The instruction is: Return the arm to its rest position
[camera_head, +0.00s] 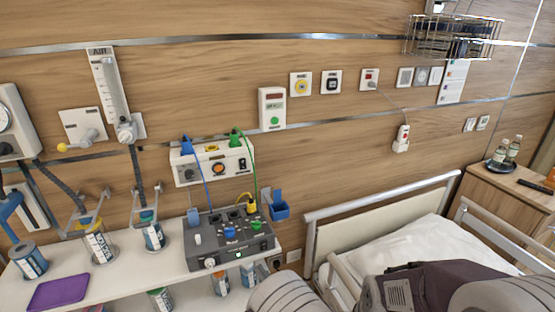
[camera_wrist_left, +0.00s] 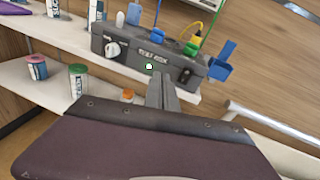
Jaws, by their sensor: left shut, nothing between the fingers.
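My left gripper (camera_wrist_left: 163,90) shows in the left wrist view with its dark fingers together and nothing between them. Behind the fingers in that view is a grey control box (camera_wrist_left: 130,47) with a white knob and a small green light. In the head view, parts of my arm fill the bottom edge from the middle to the right, in front of the bed, and the fingertips are not clear there. The grey box (camera_head: 205,252) stands on a white shelf in that view, to the left of my arm. My right gripper is not seen.
The white shelf (camera_head: 130,262) holds a purple tray (camera_head: 58,292) and labelled canisters. A wall panel (camera_head: 187,172) has blue and green leads running to the box. The bed's headboard rail (camera_head: 375,203) and pillow (camera_head: 425,237) are near my arm. A wooden cabinet (camera_head: 490,187) with bottles stands right.

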